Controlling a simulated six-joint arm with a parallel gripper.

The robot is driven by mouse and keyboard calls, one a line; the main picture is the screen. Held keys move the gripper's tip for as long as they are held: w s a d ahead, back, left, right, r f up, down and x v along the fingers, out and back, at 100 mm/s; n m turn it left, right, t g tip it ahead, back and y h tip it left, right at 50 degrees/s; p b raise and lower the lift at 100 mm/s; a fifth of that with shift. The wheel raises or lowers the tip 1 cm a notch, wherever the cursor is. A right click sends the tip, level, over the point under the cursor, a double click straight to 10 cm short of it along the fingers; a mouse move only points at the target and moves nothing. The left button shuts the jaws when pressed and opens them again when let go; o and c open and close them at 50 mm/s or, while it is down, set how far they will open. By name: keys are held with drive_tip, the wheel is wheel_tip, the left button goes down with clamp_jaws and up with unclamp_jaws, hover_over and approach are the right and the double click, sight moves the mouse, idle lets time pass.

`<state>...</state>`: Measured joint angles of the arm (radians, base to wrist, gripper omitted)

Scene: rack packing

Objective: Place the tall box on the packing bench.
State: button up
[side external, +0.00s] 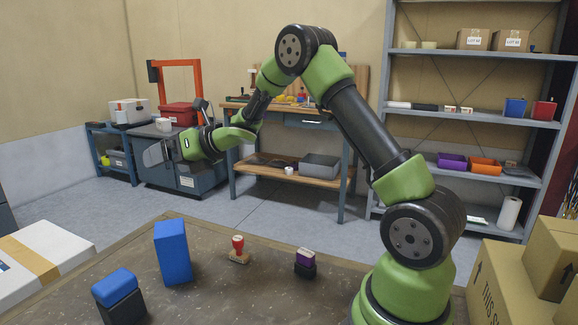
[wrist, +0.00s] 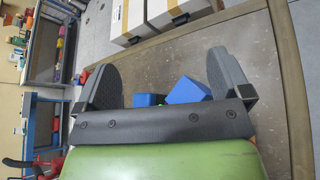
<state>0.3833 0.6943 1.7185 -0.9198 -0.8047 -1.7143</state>
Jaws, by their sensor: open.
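The tall blue box (side external: 173,252) stands upright on the brown-topped bench (side external: 215,292) in the side view. My gripper (side external: 156,152) is raised high above and behind it, well apart from it, with its jaws open and nothing between them. In the wrist view my gripper (wrist: 162,66) shows two dark, widely spread fingers. Two blue shapes, one on the left (wrist: 148,99) and a tilted one on the right (wrist: 187,92), show beyond the gripper's edge, partly hidden. I cannot tell which of them is the tall box.
A shorter blue-topped block (side external: 117,287) stands front left of the tall box. A red stamp (side external: 238,250) and a purple-and-black block (side external: 305,262) stand to its right. A white carton (side external: 45,258) lies at left, brown cartons (side external: 512,285) at right. Bare bench lies between the items.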

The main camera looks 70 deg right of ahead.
drive_tip(key=s+a+r+m+g+h, duration=0.1)
drive_tip(key=s+r+m+h, duration=0.5)
drive_tip(key=s+r+m, duration=0.95)
drive_tip(key=s+a+f+m+g+y, duration=0.2)
drive_tip(key=s+a+f+m, duration=0.2)
drive_tip(key=s+m, duration=0.4)
drive_tip(key=s+a+f+m+g+y, duration=0.2)
drive_tip(key=s+a+m, duration=0.4)
drive_tip(key=m, duration=0.8)
drive_tip(key=shift+s+f+g, duration=0.3)
drive_tip(key=shift+s+f, duration=0.55)
drive_tip(key=shift+s, duration=0.25)
